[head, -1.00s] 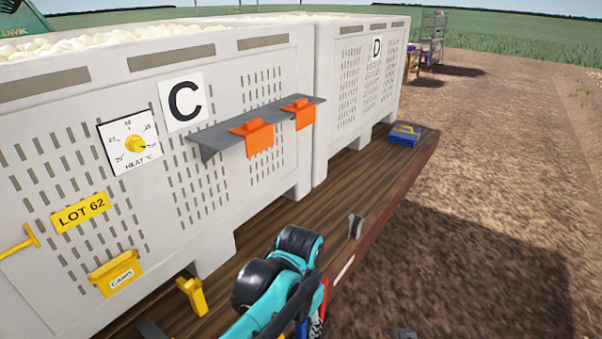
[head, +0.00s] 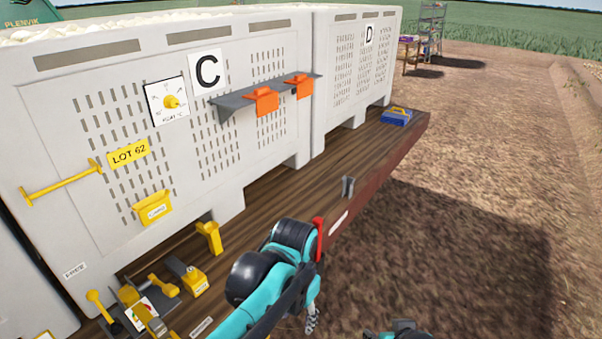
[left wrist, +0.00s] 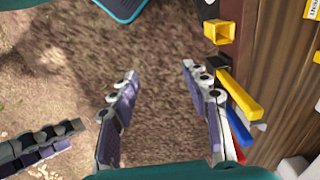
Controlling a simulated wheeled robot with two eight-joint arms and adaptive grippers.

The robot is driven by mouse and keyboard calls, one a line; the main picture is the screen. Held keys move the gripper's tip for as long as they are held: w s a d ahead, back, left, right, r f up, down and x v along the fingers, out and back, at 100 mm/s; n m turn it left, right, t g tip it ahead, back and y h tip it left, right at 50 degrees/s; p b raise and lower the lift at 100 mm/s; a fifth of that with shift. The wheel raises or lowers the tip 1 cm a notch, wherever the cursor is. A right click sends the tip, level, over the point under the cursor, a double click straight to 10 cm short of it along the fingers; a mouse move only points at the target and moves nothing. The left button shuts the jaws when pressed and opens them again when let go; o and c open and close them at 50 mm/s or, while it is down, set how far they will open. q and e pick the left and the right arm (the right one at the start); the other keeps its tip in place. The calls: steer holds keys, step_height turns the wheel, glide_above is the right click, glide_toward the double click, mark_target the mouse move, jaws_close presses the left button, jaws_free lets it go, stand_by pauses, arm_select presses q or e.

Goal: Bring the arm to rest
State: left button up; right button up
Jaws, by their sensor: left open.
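My left arm reaches in from the bottom of the head view, and a little of its left gripper (head: 312,318) hangs past the red edge of the wooden deck. In the left wrist view the left gripper (left wrist: 160,76) is open, with nothing between its fingers and bare soil below. Purple-padded finger parts at the left of that view look like my right gripper (left wrist: 42,146); whether it is open cannot be told.
The wooden deck (head: 300,205) carries large white crates (head: 95,85). A shelf with orange clips (head: 266,101), a yellow bar handle (head: 60,183) and levers (head: 195,281) are on the left. A blue box (head: 397,117) lies at the far end. Open soil (head: 510,150) lies right.

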arm_select(q)
steer(key=s+a+f+n+t+b, duration=0.2)
steer(key=a+f+n+t+b, duration=0.1)
steer(key=a+f+b, duration=0.5)
steer(key=s+a+f+n+t+b, duration=0.2)
steer(key=a+f+n+t+b, duration=0.1)
steer(key=a+f+b, duration=0.6)
step_height(320, 180, down, 3)
steer(key=shift+n+t+b, duration=0.4)
steer(key=shift+n+b, duration=0.1)
steer(key=shift+b, duration=0.4)
arm_select(e)
step_height(320, 180, down, 20)
steer(key=w, duration=0.1)
steer(key=shift+r, duration=0.2)
